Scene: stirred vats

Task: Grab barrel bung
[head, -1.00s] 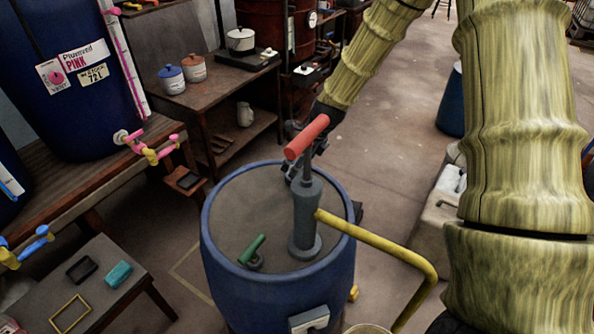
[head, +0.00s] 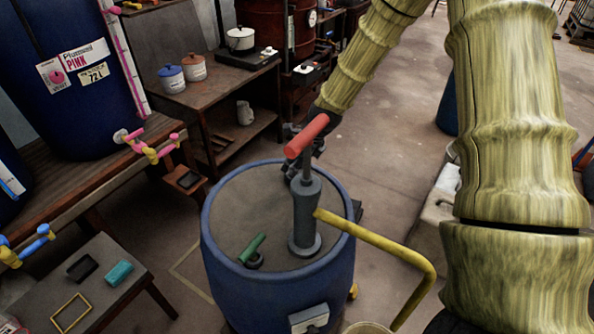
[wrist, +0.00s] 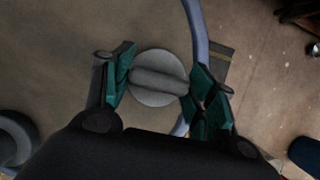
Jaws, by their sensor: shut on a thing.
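The barrel bung (wrist: 158,78) is a grey disc with a raised ridge across it, seen in the wrist view on the barrel top near the rim. My gripper (wrist: 160,80) has its teal pads at the two ends of the ridge and is shut on it. The blue barrel (head: 222,265) stands in the middle of the head view with a grey top. There my gripper (head: 303,167) is over the far side of the top, partly behind the pump, and the bung is hidden.
A grey pump (head: 306,215) with a red handle (head: 307,136) and a yellow spout (head: 395,245) stands on the barrel top, close to my gripper. A green-handled part (head: 252,248) is near the left rim. A wooden bench (head: 110,175) is at left. Bare floor lies behind the barrel.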

